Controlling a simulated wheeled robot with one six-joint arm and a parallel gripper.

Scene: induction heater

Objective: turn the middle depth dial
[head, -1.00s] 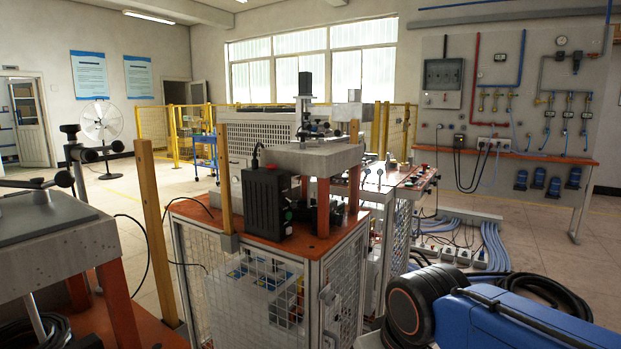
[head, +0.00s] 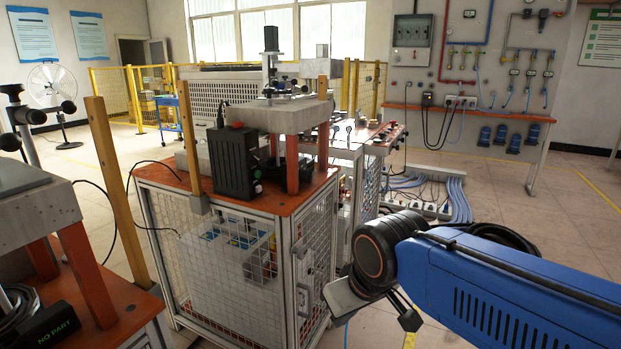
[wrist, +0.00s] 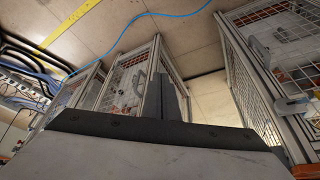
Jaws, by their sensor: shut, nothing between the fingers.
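I cannot single out the middle depth dial. A machine station (head: 268,115) stands in the middle of the head view, with a grey plate and a small upright stand on top. Dark knob-like parts show on that stand, too small to tell apart. My gripper (head: 405,312) hangs below the black joint of my blue arm, right of and in front of the station's cage, apart from it. In the wrist view my gripper's dark fingers (wrist: 166,97) are together with nothing held, with mesh cages around and beyond them.
A second station (head: 35,215) with a grey plate and knobbed stand is at the near left. A wooden post (head: 115,190) stands between the stations. A socket strip and blue cables (head: 450,195) lie on the floor behind my arm. Open floor lies to the right.

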